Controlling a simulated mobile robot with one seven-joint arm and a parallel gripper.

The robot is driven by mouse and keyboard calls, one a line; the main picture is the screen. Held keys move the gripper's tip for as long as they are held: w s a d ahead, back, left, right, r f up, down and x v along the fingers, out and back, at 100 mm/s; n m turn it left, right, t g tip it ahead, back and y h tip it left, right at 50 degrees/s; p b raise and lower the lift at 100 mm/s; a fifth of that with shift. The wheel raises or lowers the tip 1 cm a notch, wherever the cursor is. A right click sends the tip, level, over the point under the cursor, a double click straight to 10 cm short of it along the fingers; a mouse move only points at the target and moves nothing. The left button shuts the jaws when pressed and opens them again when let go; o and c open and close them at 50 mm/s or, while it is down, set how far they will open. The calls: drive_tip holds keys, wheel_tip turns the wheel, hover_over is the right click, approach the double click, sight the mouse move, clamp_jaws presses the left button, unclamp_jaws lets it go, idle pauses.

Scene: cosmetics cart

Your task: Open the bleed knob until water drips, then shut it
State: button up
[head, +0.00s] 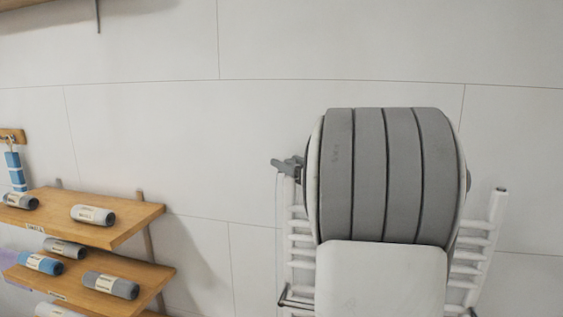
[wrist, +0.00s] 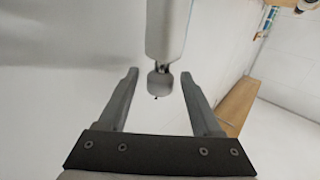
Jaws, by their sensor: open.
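The bleed knob (wrist: 160,83) is a small grey piece at the end of a white radiator tube (wrist: 168,28) in the wrist view. My gripper (wrist: 159,75) is open, with one finger on each side of the knob and a visible gap to both. A tiny dark spot shows at the knob's edge; I cannot tell what it is. In the head view my gripper (head: 284,166) shows as dark grey fingers at the top of the left post of the white radiator (head: 290,230). My arm covers most of the radiator, and the knob cannot be made out there.
Wooden shelves (head: 130,228) with several rolled towels (head: 93,214) stand at the left. A blue item (head: 14,165) hangs from a wooden wall hook above them. A shelf edge (wrist: 236,105) shows right of my gripper in the wrist view. The wall between shelves and radiator is bare.

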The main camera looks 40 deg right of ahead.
clamp_jaws()
idle(0.3)
